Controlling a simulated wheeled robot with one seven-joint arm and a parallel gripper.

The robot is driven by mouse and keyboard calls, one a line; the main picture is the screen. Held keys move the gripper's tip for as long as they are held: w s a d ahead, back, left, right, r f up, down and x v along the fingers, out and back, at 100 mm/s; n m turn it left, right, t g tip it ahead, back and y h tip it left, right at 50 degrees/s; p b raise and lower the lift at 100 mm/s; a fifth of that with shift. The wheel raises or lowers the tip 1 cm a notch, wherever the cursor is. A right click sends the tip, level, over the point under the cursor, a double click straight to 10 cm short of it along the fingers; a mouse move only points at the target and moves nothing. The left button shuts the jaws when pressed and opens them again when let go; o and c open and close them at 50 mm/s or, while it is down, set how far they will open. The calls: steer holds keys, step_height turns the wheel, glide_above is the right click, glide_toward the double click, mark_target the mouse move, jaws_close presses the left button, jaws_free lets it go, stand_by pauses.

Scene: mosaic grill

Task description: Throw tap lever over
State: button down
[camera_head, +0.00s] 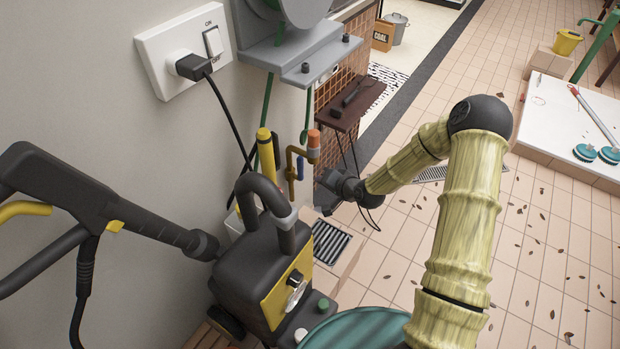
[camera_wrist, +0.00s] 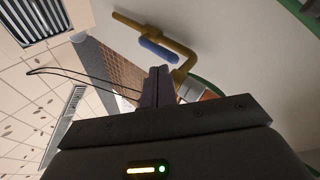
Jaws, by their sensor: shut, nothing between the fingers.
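The tap is a brass pipe (camera_head: 291,172) low on the wall behind the pressure washer, with an orange connector (camera_head: 314,142) at its bent end. Its blue lever (camera_head: 300,166) hangs along the pipe. In the wrist view the brass pipe (camera_wrist: 182,76) and the blue lever (camera_wrist: 157,50) show just beyond my fingertips. My gripper (camera_wrist: 160,72) is shut and empty, close to the lever with a small visible gap. In the head view my gripper (camera_head: 326,190) is to the right of the tap, its fingers small and dark.
The black and yellow pressure washer (camera_head: 262,268) stands in front of the tap. A grey hose reel bracket (camera_head: 290,55) with green hose hangs above. A brown shelf (camera_head: 350,102) is behind.

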steer(key=w+d+f+m+t+b, duration=0.2)
steer(key=w+f+m+t+b, duration=0.4)
steer(key=f+m, duration=0.3)
steer(key=shift+w+d+t+b, duration=0.3)
steer(key=shift+w+t+b, duration=0.1)
steer(key=shift+t, duration=0.5)
steer(key=shift+f, duration=0.1)
steer(key=b+x, duration=0.2)
steer(key=x, duration=0.8)
steer(key=s+a, duration=0.3)
steer(key=shift+a+p, duration=0.1)
steer(key=shift+p, duration=0.25)
steer(key=shift+w, duration=0.15)
